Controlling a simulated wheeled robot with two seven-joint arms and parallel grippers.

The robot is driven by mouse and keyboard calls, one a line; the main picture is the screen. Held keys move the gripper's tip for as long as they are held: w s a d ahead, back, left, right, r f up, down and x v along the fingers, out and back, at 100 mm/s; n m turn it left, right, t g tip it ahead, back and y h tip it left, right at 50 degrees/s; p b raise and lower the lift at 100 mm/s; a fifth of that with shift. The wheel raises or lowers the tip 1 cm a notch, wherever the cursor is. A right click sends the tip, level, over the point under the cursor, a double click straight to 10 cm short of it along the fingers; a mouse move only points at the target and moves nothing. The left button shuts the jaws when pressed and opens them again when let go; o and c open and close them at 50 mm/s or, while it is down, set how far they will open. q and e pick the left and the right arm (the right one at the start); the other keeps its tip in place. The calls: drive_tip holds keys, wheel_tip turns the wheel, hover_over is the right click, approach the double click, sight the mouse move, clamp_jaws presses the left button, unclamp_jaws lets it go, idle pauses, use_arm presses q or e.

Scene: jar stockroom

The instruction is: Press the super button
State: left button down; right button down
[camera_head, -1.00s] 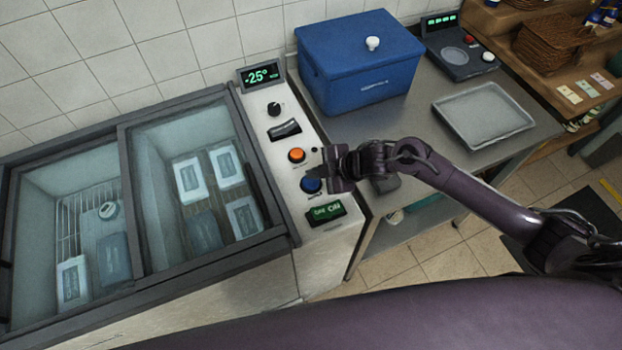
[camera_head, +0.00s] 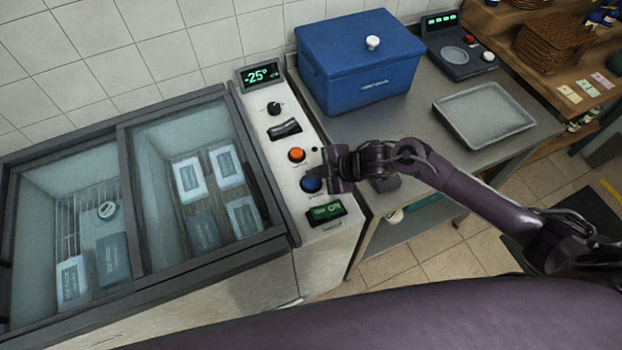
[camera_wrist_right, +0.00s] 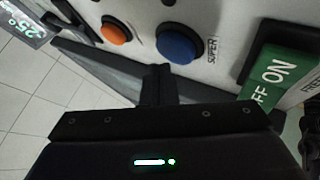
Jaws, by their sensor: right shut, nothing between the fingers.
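The super button is a blue round button (camera_head: 311,185) in a black collar on the white freezer control panel. In the right wrist view the blue button (camera_wrist_right: 179,45) has the word SUPER printed beside it. My right gripper (camera_head: 324,172) is shut and empty, right beside the button at its upper right in the head view. In the right wrist view the closed fingertips (camera_wrist_right: 157,76) appear just below the button's collar. I cannot tell whether they touch it. The button's face is mostly visible. My left gripper is not in view.
An orange button (camera_head: 296,155) and a green OFF/ON switch (camera_head: 326,212) flank the blue one. A black knob (camera_head: 274,108) and a display reading -25° (camera_head: 262,74) are farther up. The glass-topped freezer (camera_head: 130,190) lies left. A blue cooler box (camera_head: 360,65) and grey tray (camera_head: 484,115) stand right.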

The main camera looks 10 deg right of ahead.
sight(315, 182)
drive_tip(key=shift+f+b, duration=0.45)
drive_tip(key=shift+f, duration=0.35)
idle(0.6)
drive_tip(key=shift+r, duration=0.15)
drive_tip(key=shift+r+p, duration=0.8)
drive_tip(key=shift+p, duration=0.05)
wheel_tip(315, 182, up, 5)
drive_tip(key=p, duration=0.4)
drive_tip(key=shift+r, duration=0.1)
drive_tip(key=shift+a, duration=0.1)
idle(0.7)
